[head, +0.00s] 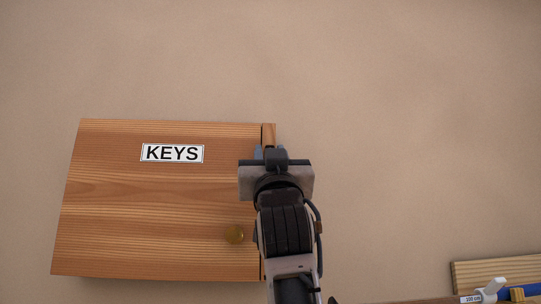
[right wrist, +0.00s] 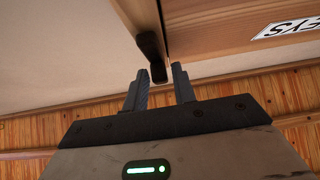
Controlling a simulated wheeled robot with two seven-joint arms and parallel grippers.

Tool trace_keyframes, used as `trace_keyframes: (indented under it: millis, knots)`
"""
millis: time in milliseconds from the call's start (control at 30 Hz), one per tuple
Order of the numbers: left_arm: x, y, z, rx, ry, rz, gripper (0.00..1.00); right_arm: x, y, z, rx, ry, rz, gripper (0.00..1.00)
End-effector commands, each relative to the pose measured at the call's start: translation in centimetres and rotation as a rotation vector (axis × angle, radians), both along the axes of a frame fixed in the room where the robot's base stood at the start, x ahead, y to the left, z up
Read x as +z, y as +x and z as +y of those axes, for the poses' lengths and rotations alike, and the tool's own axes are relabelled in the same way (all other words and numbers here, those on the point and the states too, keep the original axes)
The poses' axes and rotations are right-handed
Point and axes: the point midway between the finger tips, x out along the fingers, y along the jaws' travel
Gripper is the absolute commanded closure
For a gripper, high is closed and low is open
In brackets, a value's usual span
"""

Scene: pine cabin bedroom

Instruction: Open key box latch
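My left gripper is out of view.
A wooden ledge or tray (head: 495,272) at the bottom right holds a white tagged item (head: 490,290) and something blue. The wall right of the box is bare. Pine panelling (right wrist: 30,135) shows behind my right gripper in the right wrist view.

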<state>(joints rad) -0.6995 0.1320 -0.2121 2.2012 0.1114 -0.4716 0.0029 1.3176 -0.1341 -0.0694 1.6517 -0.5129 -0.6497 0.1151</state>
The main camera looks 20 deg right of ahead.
Motion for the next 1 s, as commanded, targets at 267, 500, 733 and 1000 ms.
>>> trace_keyframes:
  millis: [267,500,733,1000]
  knots:
    - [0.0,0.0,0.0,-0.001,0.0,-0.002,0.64,0.0,0.0,0.0,-0.001,-0.001,-0.001,0.62]
    - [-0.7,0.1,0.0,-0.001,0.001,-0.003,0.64,-1.5,-1.3,0.4,0.002,-0.001,-0.003,0.62]
    - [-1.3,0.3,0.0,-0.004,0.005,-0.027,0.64,-5.4,-4.9,1.3,0.004,0.0,-0.002,0.62]
    - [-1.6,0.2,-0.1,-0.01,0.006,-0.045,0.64,-9.5,-9.0,2.3,0.001,0.0,0.0,0.62]
